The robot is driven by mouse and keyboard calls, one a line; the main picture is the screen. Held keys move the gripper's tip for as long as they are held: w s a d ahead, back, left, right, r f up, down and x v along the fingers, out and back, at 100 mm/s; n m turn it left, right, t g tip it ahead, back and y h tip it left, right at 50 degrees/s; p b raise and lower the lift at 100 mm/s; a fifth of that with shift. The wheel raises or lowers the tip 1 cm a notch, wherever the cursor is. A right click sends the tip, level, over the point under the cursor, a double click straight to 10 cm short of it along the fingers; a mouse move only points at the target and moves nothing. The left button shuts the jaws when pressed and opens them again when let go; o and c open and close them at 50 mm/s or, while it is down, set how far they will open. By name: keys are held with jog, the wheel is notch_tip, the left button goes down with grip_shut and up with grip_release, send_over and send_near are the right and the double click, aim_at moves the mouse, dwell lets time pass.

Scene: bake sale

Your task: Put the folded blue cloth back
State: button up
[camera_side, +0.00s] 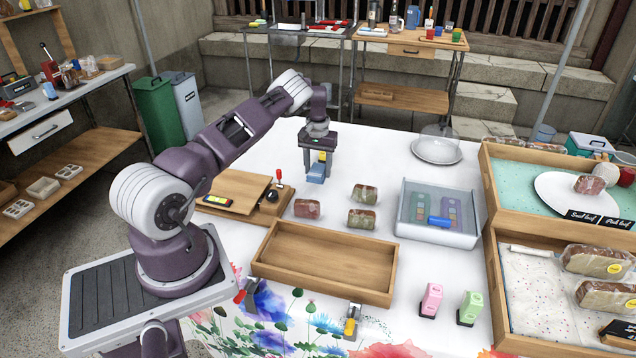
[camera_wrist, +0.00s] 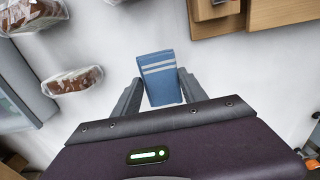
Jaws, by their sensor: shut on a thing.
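The folded blue cloth (camera_wrist: 160,78) has pale stripes across one end and sits between the two fingers of my gripper (camera_wrist: 158,92) in the wrist view. In the side view my gripper (camera_side: 318,164) points down over the white table, behind the loaves, with the cloth (camera_side: 316,174) at its fingertips. The gripper is shut on the cloth. I cannot tell whether the cloth's lower edge touches the table.
An empty wooden tray (camera_side: 325,257) lies in front. Wrapped loaves (camera_side: 307,209) stand between it and my gripper. A clear-lidded bin (camera_side: 437,238) is to the right, a wooden board (camera_side: 233,192) to the left. A domed plate (camera_side: 436,152) stands at back right. White tabletop around the gripper is clear.

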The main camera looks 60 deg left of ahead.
aim_at(318, 188)
notch_tip(318, 188, down, 5)
jog(key=shift+r, duration=0.2)
jog(key=shift+f, duration=0.1)
jog(key=o, duration=1.4)
jog(key=shift+o, duration=0.2)
